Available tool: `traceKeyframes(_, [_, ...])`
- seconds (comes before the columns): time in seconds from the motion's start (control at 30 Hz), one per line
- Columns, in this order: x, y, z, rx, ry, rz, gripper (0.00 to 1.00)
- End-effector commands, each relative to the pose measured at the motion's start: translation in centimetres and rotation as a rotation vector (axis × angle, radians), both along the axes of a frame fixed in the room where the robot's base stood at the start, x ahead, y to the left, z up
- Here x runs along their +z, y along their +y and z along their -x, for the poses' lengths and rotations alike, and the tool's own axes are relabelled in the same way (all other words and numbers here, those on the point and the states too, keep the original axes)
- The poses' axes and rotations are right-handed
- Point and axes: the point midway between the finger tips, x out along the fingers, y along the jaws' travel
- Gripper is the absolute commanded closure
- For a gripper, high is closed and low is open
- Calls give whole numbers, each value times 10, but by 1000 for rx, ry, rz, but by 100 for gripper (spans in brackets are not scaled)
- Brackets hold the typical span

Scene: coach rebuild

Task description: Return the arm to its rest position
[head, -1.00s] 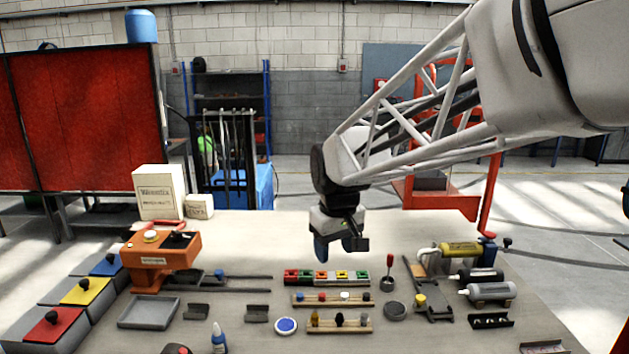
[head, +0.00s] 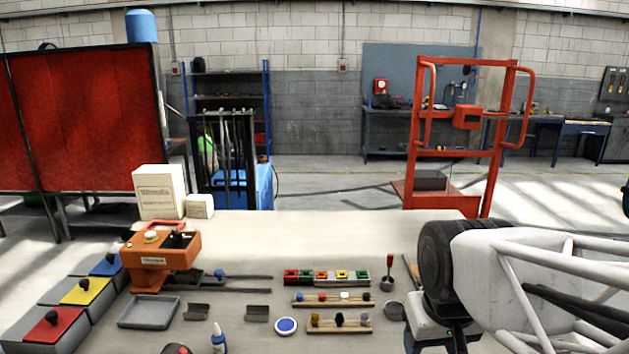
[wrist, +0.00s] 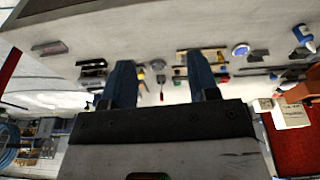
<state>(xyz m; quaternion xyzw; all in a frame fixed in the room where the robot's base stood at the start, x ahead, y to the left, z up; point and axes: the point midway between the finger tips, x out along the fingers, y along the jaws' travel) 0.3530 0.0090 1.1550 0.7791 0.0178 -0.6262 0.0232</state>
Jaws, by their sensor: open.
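My gripper shows in the wrist view (wrist: 157,82), its two blue fingers apart with nothing between them. In the head view my wrist and lattice arm fill the lower right, over the right part of the table (head: 340,235). The fingertips are hidden there, below the picture's edge. In the wrist view the tabletop and its small items appear beyond the fingers, apart from them.
An orange device (head: 160,260) stands at the table's left, beside boxes with red (head: 62,322), yellow (head: 88,290) and blue lids. A colored block row (head: 326,277) and wooden peg racks lie mid-table. A red-handled tool (head: 389,268) stands near my wrist. The table's back middle is clear.

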Motion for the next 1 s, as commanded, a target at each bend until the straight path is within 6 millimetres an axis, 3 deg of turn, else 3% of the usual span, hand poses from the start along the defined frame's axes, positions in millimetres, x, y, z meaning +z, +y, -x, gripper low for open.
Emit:
traceKeyframes(0.1, [-8,-7,20,-39,-9,-4,45])
traceKeyframes(0.3, [-15,-12,36,-74,-16,-8,45])
traceKeyframes(1.0, [-16,-13,37,-78,-16,-9,45])
